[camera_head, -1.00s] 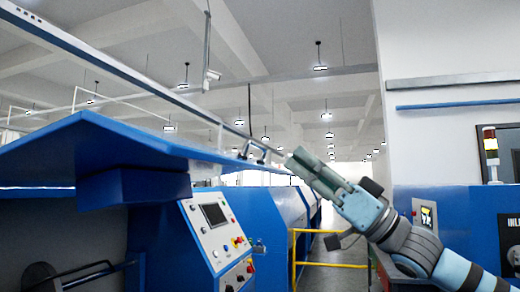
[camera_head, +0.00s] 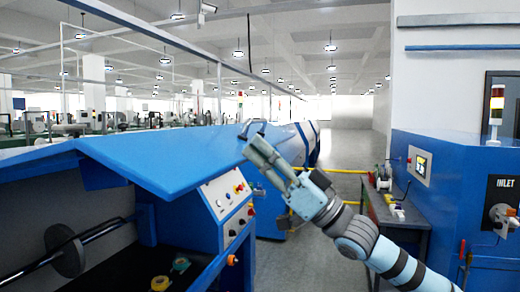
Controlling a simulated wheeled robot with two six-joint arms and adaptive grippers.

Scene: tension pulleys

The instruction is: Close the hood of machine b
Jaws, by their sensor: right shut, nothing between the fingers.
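The blue hood (camera_head: 165,160) is a broad slanted panel at left, standing partly open above the machine's dark interior. I see its upper face and a folded front lip. A small handle-like bar (camera_head: 251,127) shows near its far right end. My right gripper (camera_head: 256,143) is shut and empty, its fingertips overlapping the hood's right end just below that bar; I cannot tell whether they touch. My left gripper is not in view. No label marks which machine is b.
A dark shaft with a disc (camera_head: 66,251) and small pulleys (camera_head: 180,265) sit inside the open machine. A yellow rail (camera_head: 345,171) and a workbench (camera_head: 395,215) stand behind my right arm. A blue "INLET" cabinet (camera_head: 440,195) is at right.

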